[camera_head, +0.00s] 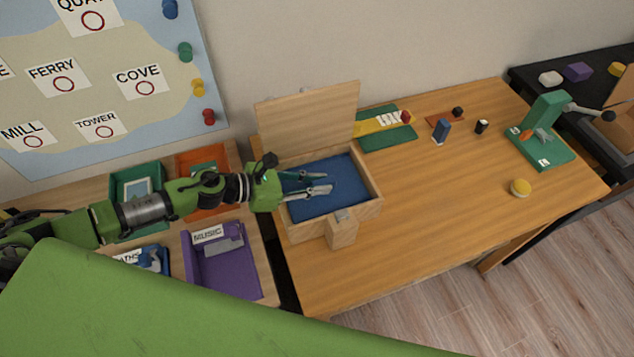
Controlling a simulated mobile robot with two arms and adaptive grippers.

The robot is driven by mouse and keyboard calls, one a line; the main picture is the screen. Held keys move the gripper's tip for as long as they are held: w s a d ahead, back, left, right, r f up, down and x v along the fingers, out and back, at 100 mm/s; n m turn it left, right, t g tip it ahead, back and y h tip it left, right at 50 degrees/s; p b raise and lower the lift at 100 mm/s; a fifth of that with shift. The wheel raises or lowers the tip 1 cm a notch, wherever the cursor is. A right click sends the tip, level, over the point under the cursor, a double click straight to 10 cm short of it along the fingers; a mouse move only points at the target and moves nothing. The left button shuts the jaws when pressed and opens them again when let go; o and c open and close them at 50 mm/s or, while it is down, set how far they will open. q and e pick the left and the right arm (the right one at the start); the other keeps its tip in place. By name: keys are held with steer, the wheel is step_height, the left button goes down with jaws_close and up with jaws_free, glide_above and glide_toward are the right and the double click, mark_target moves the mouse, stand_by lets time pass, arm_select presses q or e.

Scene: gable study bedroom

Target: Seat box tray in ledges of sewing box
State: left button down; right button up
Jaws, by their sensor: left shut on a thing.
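The sewing box (364,209) is a light wooden box on the desk, its lid (308,117) standing open at the back. A blue rectangular surface, which I take for the box tray (336,171), fills most of its opening. It lies within the walls, but I cannot tell whether it rests on the ledges, which are hidden. My left gripper (325,182) reaches in from the left over the box wall. Its fingers are shut on the tray at its left part. My right gripper is not in view.
A wooden block (342,232) with a metal catch is at the box front. Left are compartments, including a purple MUSIC tray (228,272). The desk's middle is clear.

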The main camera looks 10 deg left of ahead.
arm_select(q)
steer(key=shift+f, duration=0.15)
steer(key=c, duration=1.9)
jaws_free()
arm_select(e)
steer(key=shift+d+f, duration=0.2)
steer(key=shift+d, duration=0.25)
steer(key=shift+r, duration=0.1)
